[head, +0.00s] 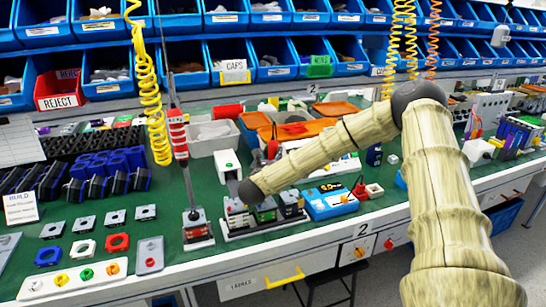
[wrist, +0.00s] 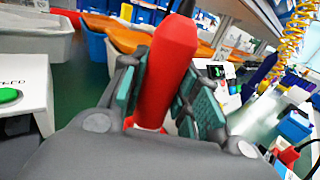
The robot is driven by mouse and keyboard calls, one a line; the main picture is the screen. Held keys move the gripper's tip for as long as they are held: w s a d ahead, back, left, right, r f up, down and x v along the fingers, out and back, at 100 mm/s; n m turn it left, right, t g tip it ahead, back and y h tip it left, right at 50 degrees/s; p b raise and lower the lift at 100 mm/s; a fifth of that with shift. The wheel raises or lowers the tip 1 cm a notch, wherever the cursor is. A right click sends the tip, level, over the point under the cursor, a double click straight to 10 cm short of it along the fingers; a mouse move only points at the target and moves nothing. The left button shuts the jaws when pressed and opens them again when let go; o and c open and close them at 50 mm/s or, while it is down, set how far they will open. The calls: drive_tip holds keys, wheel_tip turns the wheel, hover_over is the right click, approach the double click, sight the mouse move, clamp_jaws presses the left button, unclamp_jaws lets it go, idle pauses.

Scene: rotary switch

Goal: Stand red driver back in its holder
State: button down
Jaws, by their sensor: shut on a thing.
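The red driver (wrist: 165,70) stands up between the teal finger pads of my gripper (wrist: 160,100) in the wrist view. My gripper is shut on its thick red body. The driver's upper end narrows to a dark part near the top edge; its lower end is hidden by the gripper. In the head view, a red piece that seems to be the driver (head: 272,150) shows beside my arm, right of a white box with a green button (head: 228,165). My gripper is mostly hidden there. I cannot tell which thing is the holder.
The white box also shows close at left in the wrist view (wrist: 25,90). Orange bins (head: 300,128) lie behind. A blue-and-white device (head: 330,200) sits right of my arm's end.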

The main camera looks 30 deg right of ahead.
sight(273, 137)
drive_tip(key=c, duration=1)
unclamp_jaws()
drive_tip(key=shift+f, duration=0.1)
wheel_tip(273, 137, up, 10)
idle(0.3)
